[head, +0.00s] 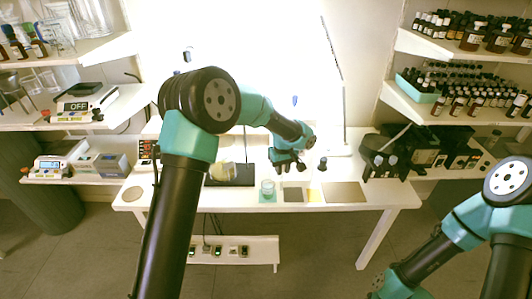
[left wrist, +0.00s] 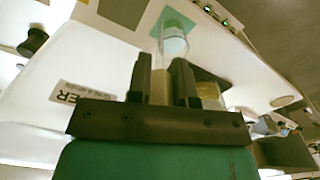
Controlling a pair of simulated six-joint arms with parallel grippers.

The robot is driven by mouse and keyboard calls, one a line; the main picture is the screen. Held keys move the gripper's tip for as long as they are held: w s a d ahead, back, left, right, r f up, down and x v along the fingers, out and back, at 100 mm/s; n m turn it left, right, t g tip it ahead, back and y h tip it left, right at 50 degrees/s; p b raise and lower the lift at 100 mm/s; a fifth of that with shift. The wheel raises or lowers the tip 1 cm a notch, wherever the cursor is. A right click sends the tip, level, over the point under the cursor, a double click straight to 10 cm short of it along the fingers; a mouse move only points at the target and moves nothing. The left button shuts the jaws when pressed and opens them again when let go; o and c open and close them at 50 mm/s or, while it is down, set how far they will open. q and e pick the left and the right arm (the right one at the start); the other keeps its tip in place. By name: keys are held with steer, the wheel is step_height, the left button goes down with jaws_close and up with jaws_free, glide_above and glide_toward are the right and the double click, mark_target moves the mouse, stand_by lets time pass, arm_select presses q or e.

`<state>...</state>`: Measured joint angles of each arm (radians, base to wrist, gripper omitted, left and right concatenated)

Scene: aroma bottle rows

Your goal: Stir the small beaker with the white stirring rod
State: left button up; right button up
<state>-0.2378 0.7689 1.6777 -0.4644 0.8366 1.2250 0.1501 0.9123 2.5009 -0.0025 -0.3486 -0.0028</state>
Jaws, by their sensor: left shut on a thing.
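The small clear beaker (head: 268,187) stands upright on a green mat (head: 266,199) near the front edge of the white table. It also shows in the left wrist view (left wrist: 174,42), just beyond my fingertips. My left gripper (head: 287,165) hangs over the table, a little behind and to the right of the beaker. In the left wrist view its two dark fingers (left wrist: 166,80) are shut on a pale, narrow piece, which looks like the white stirring rod (left wrist: 160,92). The rod's lower end is not clear, so I cannot tell if it is inside the beaker.
A dark plate (head: 230,175) with a yellowish item lies left of the beaker. Dark and grey squares (head: 294,195) and a brownish plate (head: 345,192) lie to the right. A thin stand (head: 343,110) rises behind. Shelves with bottles and instruments flank the table.

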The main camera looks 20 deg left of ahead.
arm_select(q)
steer(key=w+a+r, duration=0.2)
steer(key=a+r, duration=0.2)
steer(key=a, duration=0.2)
steer(key=shift+r+n, duration=0.2)
steer(key=shift+n, duration=0.1)
